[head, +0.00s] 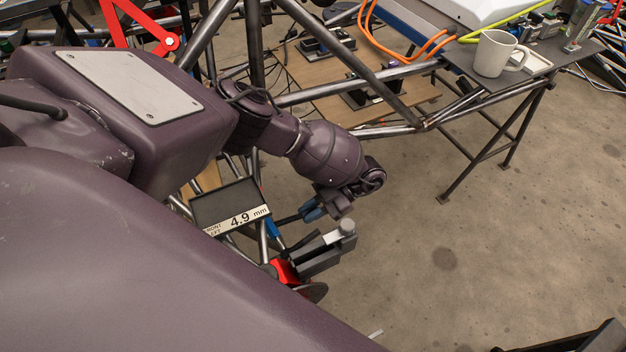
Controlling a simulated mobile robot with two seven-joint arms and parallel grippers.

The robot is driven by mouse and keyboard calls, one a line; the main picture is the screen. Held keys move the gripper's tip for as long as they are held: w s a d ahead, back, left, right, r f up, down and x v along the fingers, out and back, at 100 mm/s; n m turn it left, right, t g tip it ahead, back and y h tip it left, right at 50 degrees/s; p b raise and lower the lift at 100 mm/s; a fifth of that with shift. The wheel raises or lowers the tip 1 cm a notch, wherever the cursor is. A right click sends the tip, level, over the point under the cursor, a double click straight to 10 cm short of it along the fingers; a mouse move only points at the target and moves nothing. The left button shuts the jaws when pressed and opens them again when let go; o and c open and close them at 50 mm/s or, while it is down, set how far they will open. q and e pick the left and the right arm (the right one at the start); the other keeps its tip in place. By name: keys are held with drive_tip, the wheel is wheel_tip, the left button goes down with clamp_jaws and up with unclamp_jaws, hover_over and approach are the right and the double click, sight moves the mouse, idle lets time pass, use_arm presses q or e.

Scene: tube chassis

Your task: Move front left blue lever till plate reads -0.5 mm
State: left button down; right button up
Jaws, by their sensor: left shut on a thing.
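The plate (241,221) is a white strip under a dark panel and reads "FRONT LEFT 4.9 mm". My left gripper (312,212) is just right of the plate, at the end of my purple arm. It is shut on the front left blue lever (315,213), of which only a short blue part shows at the jaws.
Below the lever are a grey clamp-like block (325,251) and a red part (284,271). Chassis tubes (350,62) run behind my arm. A side table (540,66) at the upper right carries a white mug (494,54). The floor at right is clear.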

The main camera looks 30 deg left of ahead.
use_arm(q)
drive_tip(key=shift+f, duration=0.2)
drive_tip(key=c, duration=1.1)
unclamp_jaws()
drive_tip(key=shift+w+d+r, duration=0.15)
drive_tip(key=shift+w+r, duration=0.05)
drive_tip(key=shift+w, duration=0.1)
drive_tip(key=b+v, duration=0.2)
drive_tip(key=v, duration=0.8)
